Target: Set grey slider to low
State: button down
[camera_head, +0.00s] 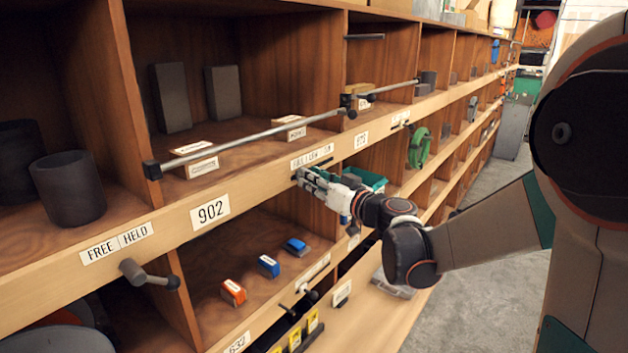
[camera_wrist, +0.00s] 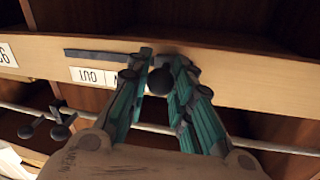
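The grey slider's dark round knob (camera_wrist: 160,82) shows between my gripper's fingers in the wrist view. Its dark flat track (camera_wrist: 100,55) runs along the pale wooden shelf edge, left of the fingers; the part behind them is hidden. My gripper (camera_wrist: 158,66) has its teal fingers drawn together, one on each side of the knob, and appears to touch it. A white label (camera_wrist: 95,76) beside the track is partly covered and hard to read. In the head view my gripper (camera_head: 303,176) reaches the shelf edge just under a white label (camera_head: 312,157); the knob is hidden there.
A metal rod (camera_head: 250,137) runs above the shelf edge. A T-shaped handle (camera_head: 148,273) sticks out at lower left. Small orange (camera_head: 233,291) and blue (camera_head: 269,265) blocks lie in the lower bay. A green ring (camera_head: 419,148) stands farther along. The floor (camera_head: 480,265) is clear.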

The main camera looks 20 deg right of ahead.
jog(key=w+d, duration=0.2)
jog(key=d, duration=0.1)
jog(key=w+d+b, duration=0.1)
jog(key=shift+w+d, duration=0.25)
jog(key=shift+d, duration=0.15)
jog(key=c, duration=1.4)
grip_release()
jog(key=v, duration=1.2)
